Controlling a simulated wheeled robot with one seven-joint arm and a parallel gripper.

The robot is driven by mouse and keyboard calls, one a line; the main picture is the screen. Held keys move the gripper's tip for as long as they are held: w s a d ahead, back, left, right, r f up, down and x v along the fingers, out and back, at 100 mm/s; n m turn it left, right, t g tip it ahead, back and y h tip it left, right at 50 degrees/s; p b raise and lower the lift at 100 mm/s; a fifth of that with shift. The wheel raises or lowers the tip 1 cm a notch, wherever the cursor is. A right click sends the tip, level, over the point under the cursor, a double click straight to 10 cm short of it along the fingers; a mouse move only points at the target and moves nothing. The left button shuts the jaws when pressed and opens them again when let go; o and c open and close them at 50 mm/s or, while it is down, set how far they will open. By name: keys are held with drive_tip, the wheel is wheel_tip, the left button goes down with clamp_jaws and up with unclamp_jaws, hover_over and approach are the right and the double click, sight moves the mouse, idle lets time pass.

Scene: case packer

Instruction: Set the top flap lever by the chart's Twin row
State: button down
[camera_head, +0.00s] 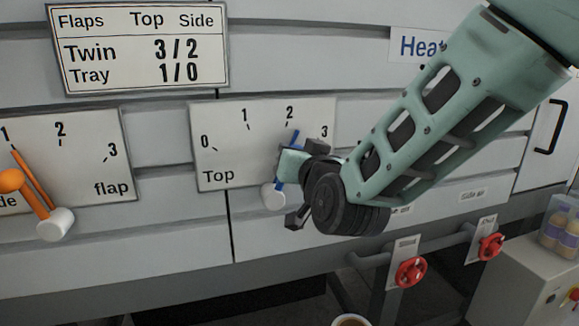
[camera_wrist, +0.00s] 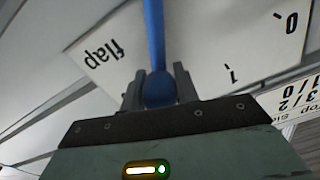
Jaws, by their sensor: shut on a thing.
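The chart (camera_head: 138,47) reads Twin 3/2 under Top and Side, so Top is 3. The top flap dial plate (camera_head: 215,150) is marked 0 to 3. Its blue lever (camera_head: 295,138) turns on a white hub (camera_head: 272,196), and its visible tip is near the 2 mark. My gripper (camera_head: 298,168) is at the lever and covers part of it and the plate's right side. In the wrist view my gripper (camera_wrist: 160,88) is shut around the lever's blue ball knob (camera_wrist: 159,92); the blue rod runs up from it.
The side flap dial (camera_head: 85,150) with its orange lever (camera_head: 35,190) is at the left, pointing near 1. Red valve handles (camera_head: 410,271) stick out below right of my gripper. A cup (camera_head: 351,321) shows at the bottom edge.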

drive_tip(key=d+f+m+b, duration=0.1)
drive_tip(key=m+b, duration=0.1)
drive_tip(key=b, duration=0.2)
drive_tip(key=d+f+m+b, duration=0.1)
drive_tip(key=d+m+b, duration=0.1)
drive_tip(key=b, duration=0.2)
drive_tip(key=shift+w+f, duration=0.15)
drive_tip(key=shift+w, duration=0.2)
drive_tip(key=c, duration=1.1)
unclamp_jaws()
drive_tip(key=shift+o, duration=0.2)
drive_tip(key=shift+s, duration=0.1)
drive_tip(key=b+v, duration=0.3)
drive_tip(key=v, duration=1.4)
drive_tip(key=shift+d, duration=0.1)
